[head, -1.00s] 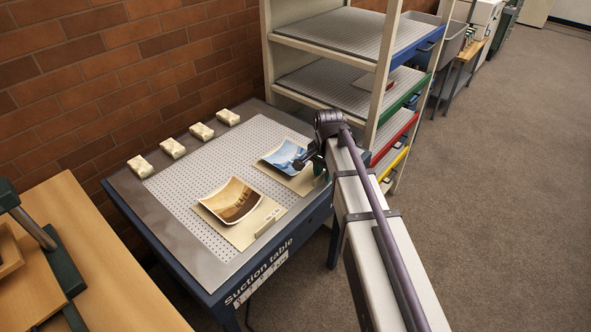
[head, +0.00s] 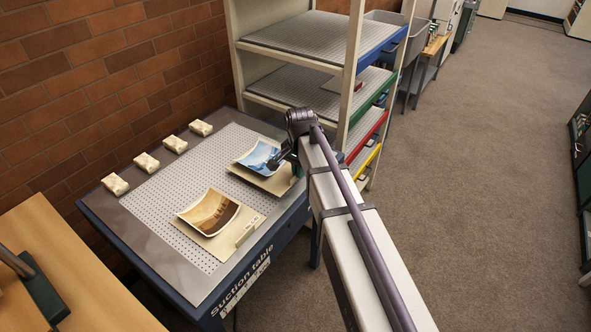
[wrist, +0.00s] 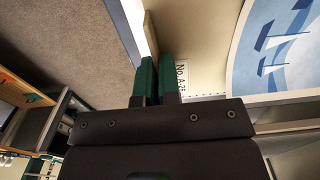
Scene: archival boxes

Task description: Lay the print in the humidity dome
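A curled blue print (head: 258,156) with pale sail shapes lies on a cream board at the right front edge of the suction table (head: 128,212). In the wrist view the blue print (wrist: 275,50) fills the right side, with a label reading "No. A-2" and a partly hidden end beside it. My gripper (wrist: 157,60) has its green fingers close together on the board's thin upright cream tab. A second, sepia print (head: 210,212) lies on its own board nearer the camera, with a labelled tab. I see no humidity dome in these views.
Several cream weights (head: 146,162) line the table's wall side. A shelf rack (head: 300,85) with coloured shelf edges stands just behind the table. A wooden bench (head: 70,275) is at the near left. Open carpet (head: 470,180) lies to the right.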

